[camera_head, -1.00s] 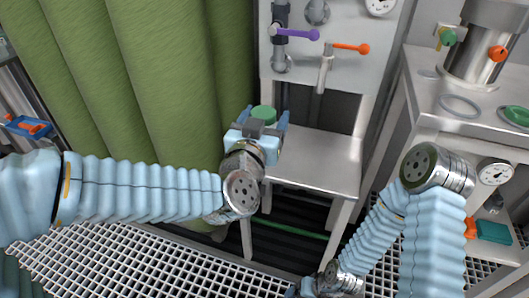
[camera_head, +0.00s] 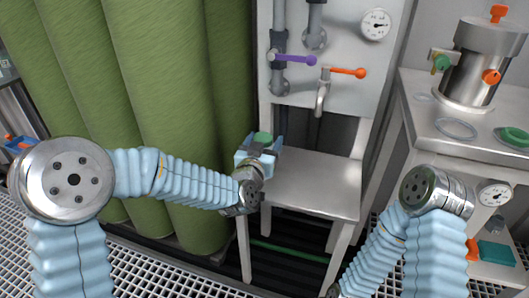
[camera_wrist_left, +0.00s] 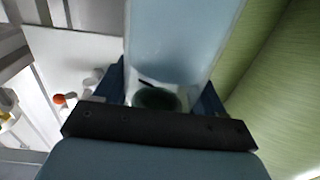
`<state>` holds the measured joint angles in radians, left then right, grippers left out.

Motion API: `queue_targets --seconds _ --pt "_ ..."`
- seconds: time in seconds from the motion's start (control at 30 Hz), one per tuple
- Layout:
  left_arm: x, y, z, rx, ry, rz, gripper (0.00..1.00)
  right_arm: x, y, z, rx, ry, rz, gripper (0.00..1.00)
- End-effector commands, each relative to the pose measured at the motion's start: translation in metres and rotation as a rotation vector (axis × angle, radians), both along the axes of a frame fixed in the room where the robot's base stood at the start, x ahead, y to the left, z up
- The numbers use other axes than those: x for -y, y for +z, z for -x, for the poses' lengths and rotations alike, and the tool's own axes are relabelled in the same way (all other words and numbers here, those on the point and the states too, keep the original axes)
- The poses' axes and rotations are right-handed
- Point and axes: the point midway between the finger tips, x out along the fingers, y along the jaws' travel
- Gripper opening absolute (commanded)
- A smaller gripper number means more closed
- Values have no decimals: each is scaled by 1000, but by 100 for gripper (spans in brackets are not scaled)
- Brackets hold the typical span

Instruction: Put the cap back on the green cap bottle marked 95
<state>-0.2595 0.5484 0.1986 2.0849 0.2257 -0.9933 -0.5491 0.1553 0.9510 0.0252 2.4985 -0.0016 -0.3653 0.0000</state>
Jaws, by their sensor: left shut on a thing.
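A round green cap (camera_head: 263,138) shows on top between the fingers of my left gripper (camera_head: 260,150). In the left wrist view, a pale translucent body with a dark round end (camera_wrist_left: 157,98) sits between the fingers, so my left gripper looks shut on a green-topped bottle. The bottle's lower part is hidden by the gripper in the head view. No marking such as 95 can be read. The bottle is held beside the back left of the metal stand (camera_head: 310,185). My right gripper is out of view below the bottom edge.
A panel (camera_head: 340,95) with a purple valve handle (camera_head: 297,59), an orange one (camera_head: 347,71) and a gauge (camera_head: 376,25) rises behind the stand. A steel vessel (camera_head: 475,75), ring (camera_head: 456,128) and green lid (camera_head: 514,137) are on the right bench. The stand top is clear.

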Motion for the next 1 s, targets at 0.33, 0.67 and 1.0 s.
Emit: queue_targets --seconds 0.33,0.67,1.0 --pt "0 -28 -5 -3 1 -1 0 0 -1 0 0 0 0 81" --pt "0 -36 -5 1 0 1 0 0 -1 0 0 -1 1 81" --pt "0 -40 -5 0 0 1 92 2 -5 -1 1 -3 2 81"
